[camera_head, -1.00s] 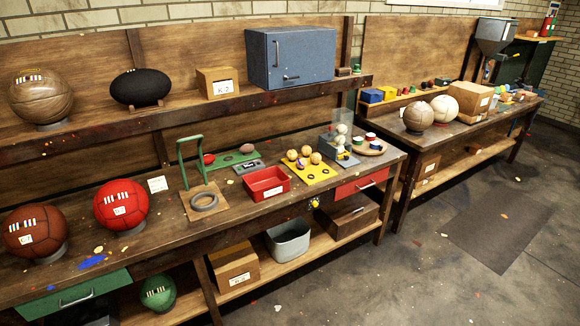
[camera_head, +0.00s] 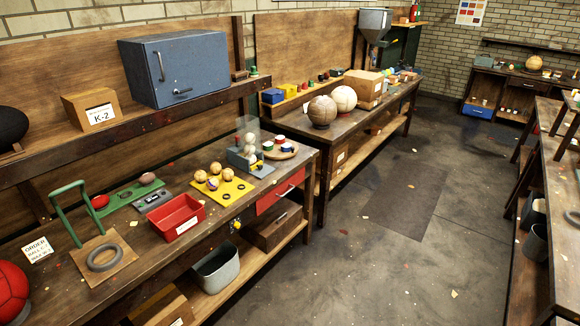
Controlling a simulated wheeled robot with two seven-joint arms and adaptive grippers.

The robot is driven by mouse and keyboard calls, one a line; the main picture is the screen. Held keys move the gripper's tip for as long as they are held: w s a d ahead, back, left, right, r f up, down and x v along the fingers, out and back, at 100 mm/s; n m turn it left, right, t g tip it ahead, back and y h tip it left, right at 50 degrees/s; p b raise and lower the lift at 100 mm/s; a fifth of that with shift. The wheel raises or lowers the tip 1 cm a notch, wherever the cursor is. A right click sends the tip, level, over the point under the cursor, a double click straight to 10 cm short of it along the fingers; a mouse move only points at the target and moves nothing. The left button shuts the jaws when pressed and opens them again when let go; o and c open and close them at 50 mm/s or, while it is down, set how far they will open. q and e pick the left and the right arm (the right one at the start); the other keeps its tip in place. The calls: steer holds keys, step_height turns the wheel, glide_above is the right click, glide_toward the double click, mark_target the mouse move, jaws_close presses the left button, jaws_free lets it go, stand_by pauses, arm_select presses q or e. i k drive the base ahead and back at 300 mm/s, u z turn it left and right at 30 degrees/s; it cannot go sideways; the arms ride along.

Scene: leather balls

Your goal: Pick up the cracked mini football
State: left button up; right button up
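Small oval balls lie on a green board (camera_head: 124,194) on the near bench: a red one (camera_head: 100,202) and a brown one (camera_head: 147,178). Small round tan balls (camera_head: 213,183) with dark marks sit on a yellow board (camera_head: 236,190) with dark rings. Small pale balls (camera_head: 249,146) are stacked at a grey holder behind clear glass. I cannot make out a crack on any of them at this size, so I cannot tell which is the cracked mini football. Neither of my grippers is in view.
The near bench also holds a red tray (camera_head: 178,222), a green handled stand (camera_head: 68,214) and a large red ball (camera_head: 10,290). A blue cabinet (camera_head: 175,68) stands on the shelf. A second bench (camera_head: 385,103) stands beyond.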

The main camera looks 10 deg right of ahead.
mark_target(227, 174)
steer(key=z, duration=0.6)
steer(key=i, duration=1.4)
steer(key=u, duration=0.2)
